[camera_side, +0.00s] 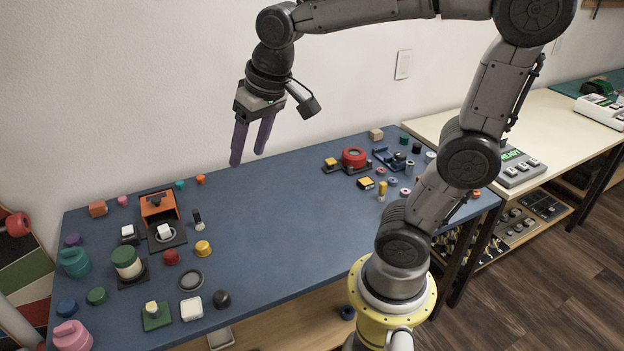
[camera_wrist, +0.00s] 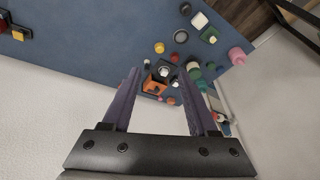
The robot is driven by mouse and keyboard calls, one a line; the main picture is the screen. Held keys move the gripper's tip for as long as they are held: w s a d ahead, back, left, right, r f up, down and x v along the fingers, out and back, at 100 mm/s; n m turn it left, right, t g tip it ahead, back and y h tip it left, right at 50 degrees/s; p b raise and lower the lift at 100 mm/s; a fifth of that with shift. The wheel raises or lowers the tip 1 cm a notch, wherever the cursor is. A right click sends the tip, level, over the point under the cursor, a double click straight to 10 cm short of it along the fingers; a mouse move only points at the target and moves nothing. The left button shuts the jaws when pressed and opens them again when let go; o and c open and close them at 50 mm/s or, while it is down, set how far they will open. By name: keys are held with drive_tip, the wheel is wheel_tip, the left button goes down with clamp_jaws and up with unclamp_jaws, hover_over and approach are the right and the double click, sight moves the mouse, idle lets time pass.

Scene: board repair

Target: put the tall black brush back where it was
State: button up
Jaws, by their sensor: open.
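A slim dark upright piece (camera_side: 197,216) with a pale part at its base stands on the blue table just right of the orange-and-black holder (camera_side: 160,205); it looks like the tall black brush, but it is too small to be sure. In the wrist view both fingers (camera_wrist: 166,78) are spread and empty.
Several small jars, lids and blocks crowd the left of the blue table (camera_side: 290,220), among them a green-lidded jar (camera_side: 126,262) and a yellow piece (camera_side: 203,248). A red round piece (camera_side: 354,157) stands at the back right among other small parts. The table's middle is clear.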

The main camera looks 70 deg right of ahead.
drive_tip(key=s+a+f+n+t, duration=0.1)
drive_tip(key=s+f+n, duration=0.2)
drive_tip(key=s, duration=0.9)
drive_tip(key=shift+a+f+n+t, duration=0.15)
drive_tip(key=shift+a+n+t, duration=0.15)
drive_tip(key=shift+a+n, duration=0.1)
